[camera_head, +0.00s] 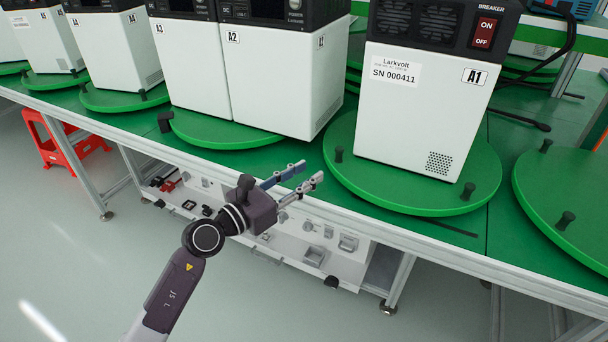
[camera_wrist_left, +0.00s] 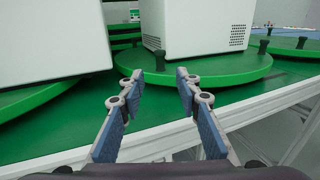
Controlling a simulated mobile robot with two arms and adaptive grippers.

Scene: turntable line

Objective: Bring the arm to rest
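My left gripper (camera_head: 300,177) hangs in front of the bench edge in the head view, between the turntables of A2 and A1. Its two fingers are apart with nothing between them, as the left wrist view (camera_wrist_left: 160,80) also shows. It touches nothing that I can see. The left arm (camera_head: 175,290) comes up from the bottom left, bent at the wrist. My right gripper is in neither view.
A white unit labelled A1 (camera_head: 420,115) stands on a green turntable (camera_head: 365,185) with black pegs. Unit A2 (camera_head: 275,85) stands close to another unit (camera_head: 187,70). The bench edge (camera_head: 440,248) runs beneath. A red stool (camera_head: 65,148) and open floor (camera_head: 60,240) lie left.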

